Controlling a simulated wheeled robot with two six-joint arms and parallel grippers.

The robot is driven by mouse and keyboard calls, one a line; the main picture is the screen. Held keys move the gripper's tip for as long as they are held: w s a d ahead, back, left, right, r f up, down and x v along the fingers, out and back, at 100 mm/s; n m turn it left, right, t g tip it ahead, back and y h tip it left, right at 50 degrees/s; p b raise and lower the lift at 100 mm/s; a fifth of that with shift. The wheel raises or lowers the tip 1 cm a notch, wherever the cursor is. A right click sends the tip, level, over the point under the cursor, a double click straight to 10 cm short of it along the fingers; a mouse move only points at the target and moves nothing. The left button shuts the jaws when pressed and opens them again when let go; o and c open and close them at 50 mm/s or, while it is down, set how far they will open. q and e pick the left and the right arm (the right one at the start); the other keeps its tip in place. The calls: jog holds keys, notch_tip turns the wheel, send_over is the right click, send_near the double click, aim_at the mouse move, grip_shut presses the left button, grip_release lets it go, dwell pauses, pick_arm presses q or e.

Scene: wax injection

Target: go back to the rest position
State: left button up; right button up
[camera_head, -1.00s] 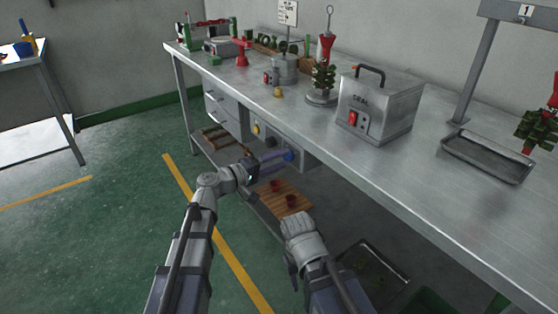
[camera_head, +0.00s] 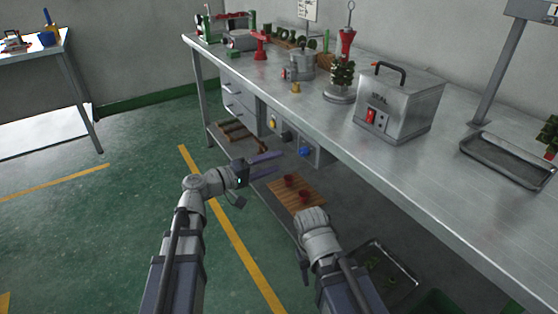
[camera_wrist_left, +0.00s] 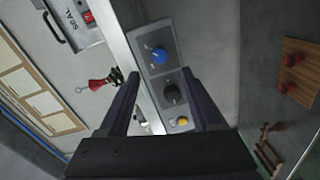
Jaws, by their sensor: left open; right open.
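My left gripper (camera_head: 265,165) is open and empty, in front of the workbench and below its top. In the left wrist view its two dark fingers (camera_wrist_left: 163,105) stand apart with nothing between them. Beyond them is a control panel (camera_head: 288,138) with a blue knob (camera_wrist_left: 160,56), a black knob (camera_wrist_left: 173,94) and a yellow button (camera_wrist_left: 182,121). The fingers look clear of the panel in the head view. My right arm ends at the bottom middle of the head view; its gripper (camera_head: 303,262) points downward and its fingers are mostly hidden.
The steel workbench (camera_head: 420,170) carries a metal box marked SEAL (camera_head: 398,105), a wax tree on a stand (camera_head: 342,80), a pot (camera_head: 299,66) and a tray (camera_head: 510,162). Below is a wooden board (camera_head: 297,197) with red cups. Another table (camera_head: 35,55) stands at left. Green floor between is free.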

dwell(0.4)
pick_arm(q)
jog(key=s+d+f+m+g+y, duration=0.55)
jog(key=s+d+f+g, duration=0.3)
jog(key=s+f, duration=0.45)
jog(key=s+a+f+m+g+y, duration=0.2)
jog(key=s+a+f+m+y, duration=0.1)
jog(key=s+a+f+y, duration=0.6)
notch_tip(320, 180, up, 34)
jog(key=d+p, duration=0.1)
jog(key=p, duration=3.1)
jog(key=shift+d+f+y, duration=0.15)
jog(key=shift+d+y, duration=0.1)
jog(key=shift+y, duration=0.1)
jog(key=shift+f, duration=0.1)
